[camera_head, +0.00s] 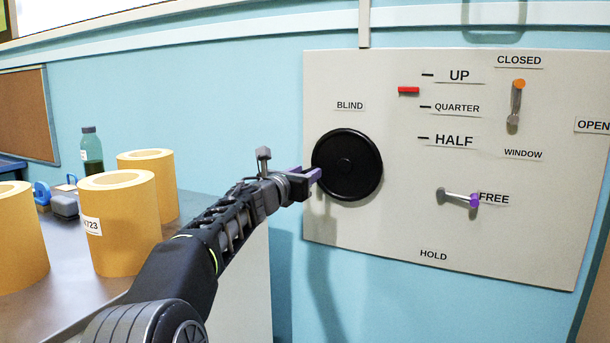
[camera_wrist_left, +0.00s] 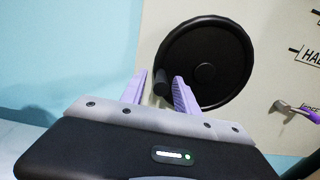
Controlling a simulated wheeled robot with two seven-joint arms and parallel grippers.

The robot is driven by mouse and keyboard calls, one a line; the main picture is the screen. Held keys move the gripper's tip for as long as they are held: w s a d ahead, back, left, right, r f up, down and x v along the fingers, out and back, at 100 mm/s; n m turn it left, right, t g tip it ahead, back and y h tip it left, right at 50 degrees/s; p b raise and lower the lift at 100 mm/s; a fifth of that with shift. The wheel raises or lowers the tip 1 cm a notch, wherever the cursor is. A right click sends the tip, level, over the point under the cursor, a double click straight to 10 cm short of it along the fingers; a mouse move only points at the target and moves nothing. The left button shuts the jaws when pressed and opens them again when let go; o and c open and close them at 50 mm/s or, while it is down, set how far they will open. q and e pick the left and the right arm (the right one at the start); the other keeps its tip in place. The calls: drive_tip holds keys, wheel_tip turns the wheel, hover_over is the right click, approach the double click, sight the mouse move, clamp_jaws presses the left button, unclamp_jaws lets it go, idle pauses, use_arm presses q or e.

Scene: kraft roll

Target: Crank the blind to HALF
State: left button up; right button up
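The black round blind crank wheel (camera_head: 347,165) is on a pale wall panel under the BLIND label, and fills the upper middle of the left wrist view (camera_wrist_left: 225,60). My left gripper (camera_head: 314,176) is at the wheel's left edge. In the left wrist view its purple fingers (camera_wrist_left: 160,88) are apart, with the wheel's dark knob (camera_wrist_left: 160,83) between them; contact cannot be told. The purple-tipped lever (camera_head: 460,198) points right to FREE, with HOLD below. My right gripper is out of view.
The orange-tipped window lever (camera_head: 517,100) points up to CLOSED. Left of my arm, a counter (camera_head: 60,285) holds several kraft rolls (camera_head: 128,225), a dark green bottle (camera_head: 91,150) and small blue and grey items. The panel between wheel and lever is clear.

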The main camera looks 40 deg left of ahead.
use_arm(q)
drive_tip(key=v, duration=0.7)
drive_tip(key=shift+s+d+b, duration=0.2)
drive_tip(key=shift+s+b, duration=0.1)
drive_tip(key=shift+s, duration=0.05)
